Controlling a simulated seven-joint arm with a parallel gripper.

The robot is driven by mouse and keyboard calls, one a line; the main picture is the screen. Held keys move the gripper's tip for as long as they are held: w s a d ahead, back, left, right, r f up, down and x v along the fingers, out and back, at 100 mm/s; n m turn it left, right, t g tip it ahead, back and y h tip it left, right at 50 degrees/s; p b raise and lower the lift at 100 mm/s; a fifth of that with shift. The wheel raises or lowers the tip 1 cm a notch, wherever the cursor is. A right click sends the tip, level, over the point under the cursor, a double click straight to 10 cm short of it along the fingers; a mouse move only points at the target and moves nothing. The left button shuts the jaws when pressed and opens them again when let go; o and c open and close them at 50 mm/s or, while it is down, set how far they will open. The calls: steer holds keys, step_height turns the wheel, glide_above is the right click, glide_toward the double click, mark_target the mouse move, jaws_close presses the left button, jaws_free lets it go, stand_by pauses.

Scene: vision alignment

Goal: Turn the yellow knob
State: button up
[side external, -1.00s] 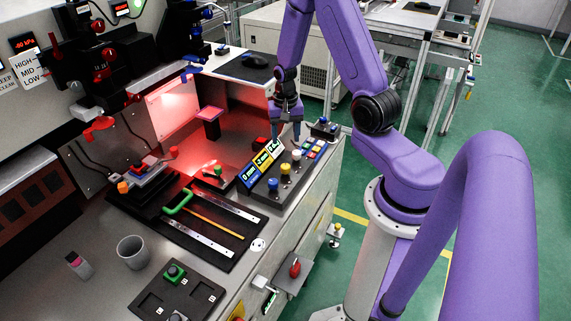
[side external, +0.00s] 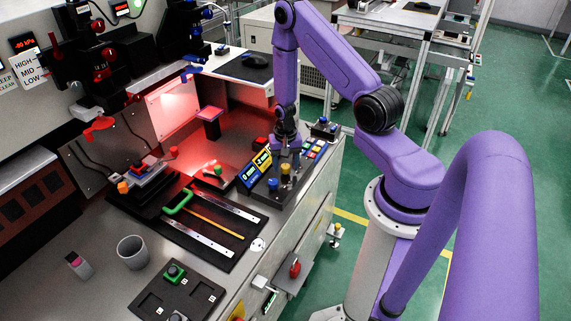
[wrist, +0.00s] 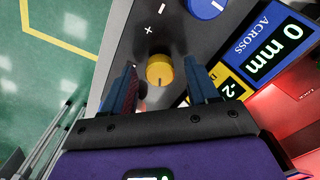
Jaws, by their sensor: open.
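The yellow knob (side external: 285,169) stands on the dark control box, in the middle of a row of knobs. In the wrist view the yellow knob (wrist: 159,72) shows between my two fingertips, with a gap on each side. My gripper (side external: 285,157) is open, pointing down at the knob; in the wrist view its blue fingers (wrist: 160,68) flank the knob. I cannot tell whether the tips are level with the knob or still above it. The white knob is hidden behind my gripper in the side view.
The blue knob (side external: 273,184) is close beside the yellow one, and shows at the top of the wrist view (wrist: 207,4). Displays (wrist: 268,45) reading "0 mm" and "-2" lie to the right there.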

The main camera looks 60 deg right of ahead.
mark_target(285, 166)
steer(key=shift+f, duration=0.15)
steer(key=c, duration=1)
steer(key=shift+n, duration=2.5)
steer(key=shift+c, duration=0.2)
steer(key=o, duration=1)
steer(key=shift+o, duration=0.2)
step_height(285, 166, up, 18)
steer(key=shift+f, duration=0.25)
